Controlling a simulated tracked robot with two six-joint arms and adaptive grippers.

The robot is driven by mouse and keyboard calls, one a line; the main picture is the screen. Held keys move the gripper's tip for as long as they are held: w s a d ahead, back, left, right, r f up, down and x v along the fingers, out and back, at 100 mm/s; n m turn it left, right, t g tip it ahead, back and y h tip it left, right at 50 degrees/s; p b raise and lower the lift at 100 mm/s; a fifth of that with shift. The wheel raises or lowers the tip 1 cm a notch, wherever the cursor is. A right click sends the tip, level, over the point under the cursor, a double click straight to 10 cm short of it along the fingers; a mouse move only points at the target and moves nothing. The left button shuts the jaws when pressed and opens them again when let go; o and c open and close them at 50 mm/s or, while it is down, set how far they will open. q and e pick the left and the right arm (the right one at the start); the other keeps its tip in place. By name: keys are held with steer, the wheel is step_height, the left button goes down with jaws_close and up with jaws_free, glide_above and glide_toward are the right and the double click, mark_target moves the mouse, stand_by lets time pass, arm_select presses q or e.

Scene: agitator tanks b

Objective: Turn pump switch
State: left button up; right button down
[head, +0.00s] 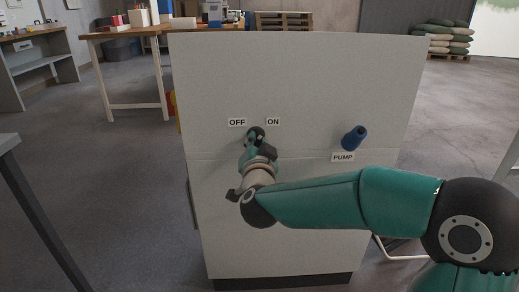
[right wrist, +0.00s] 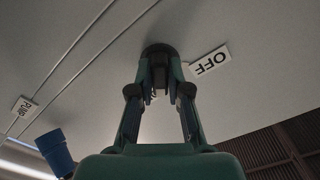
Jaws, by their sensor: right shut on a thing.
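The pump switch is a dark round knob (head: 256,131) on the light grey panel, below and between the OFF label (head: 237,122) and the ON label (head: 273,121). My right gripper (head: 255,141) is at the switch, with its fingers closed on it. In the right wrist view the dark round switch base (right wrist: 158,50) sits just beyond the fingertips (right wrist: 160,88), and the OFF label (right wrist: 209,61) shows beside it. The fingers hide most of the switch handle, so its exact angle is hard to tell. My left gripper is out of view.
A blue knob (head: 354,138) sticks out of the panel (head: 300,80) to the right, above a PUMP label (head: 343,157). A workbench (head: 120,34) with boxes stands behind the panel at left. Grey floor lies around the panel.

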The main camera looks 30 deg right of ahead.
steer(key=shift+s+d+m+b, duration=0.15)
steer(key=shift+m+b, duration=0.35)
steer(key=shift+m, duration=0.5)
steer(key=shift+d, duration=0.1)
steer(key=c, duration=1.1)
jaws_free()
steer(key=shift+s+a, duration=0.35)
steer(key=shift+a, duration=0.1)
steer(key=v, duration=1.1)
steer(key=shift+f, duration=0.1)
